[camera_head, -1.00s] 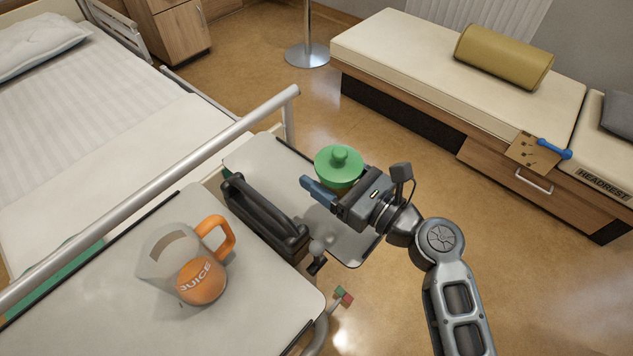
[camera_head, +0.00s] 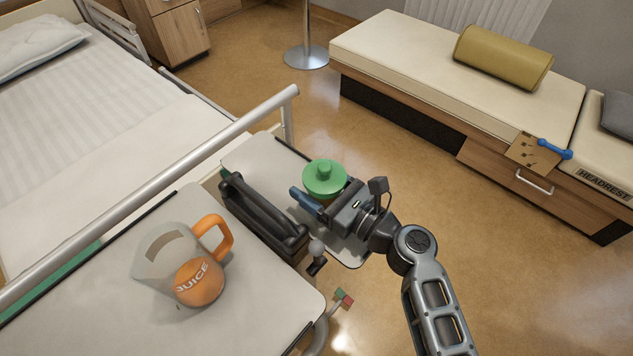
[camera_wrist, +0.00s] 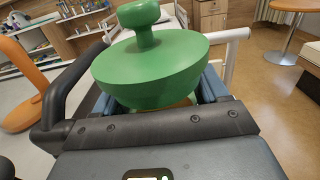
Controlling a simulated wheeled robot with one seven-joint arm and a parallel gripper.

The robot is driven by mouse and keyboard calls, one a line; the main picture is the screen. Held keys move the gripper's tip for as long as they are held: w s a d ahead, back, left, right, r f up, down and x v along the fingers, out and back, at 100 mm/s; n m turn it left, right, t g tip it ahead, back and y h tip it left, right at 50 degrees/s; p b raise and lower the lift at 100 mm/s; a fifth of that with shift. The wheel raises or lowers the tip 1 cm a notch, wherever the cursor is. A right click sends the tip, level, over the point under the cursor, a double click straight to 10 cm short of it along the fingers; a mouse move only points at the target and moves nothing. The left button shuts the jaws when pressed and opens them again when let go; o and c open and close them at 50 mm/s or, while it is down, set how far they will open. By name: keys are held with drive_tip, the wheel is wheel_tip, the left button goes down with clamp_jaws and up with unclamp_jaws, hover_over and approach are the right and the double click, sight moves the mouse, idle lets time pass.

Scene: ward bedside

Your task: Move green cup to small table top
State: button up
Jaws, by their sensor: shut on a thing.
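The green cup (camera_head: 324,178) has a round green lid with a knob. In the head view it is over the small table top (camera_head: 262,150), a light grey panel beyond the black handle. My gripper (camera_head: 318,200) is shut on the cup from the right. In the wrist view the green cup (camera_wrist: 150,65) fills the middle, between the blue fingers of my gripper (camera_wrist: 165,108). The cup's lower part is mostly hidden by the gripper, so I cannot tell whether its base touches the table top.
A black handle (camera_head: 262,215) stands between the small table top and the larger table top (camera_head: 110,290). A clear juice jug (camera_head: 178,260) with an orange handle stands on the larger one. A bed rail (camera_head: 180,180) runs along the left. Open floor lies to the right.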

drive_tip(key=o, duration=1.1)
drive_tip(key=shift+o, duration=0.2)
drive_tip(key=shift+r, duration=0.2)
drive_tip(key=v, duration=1.2)
drive_tip(key=shift+b, duration=0.4)
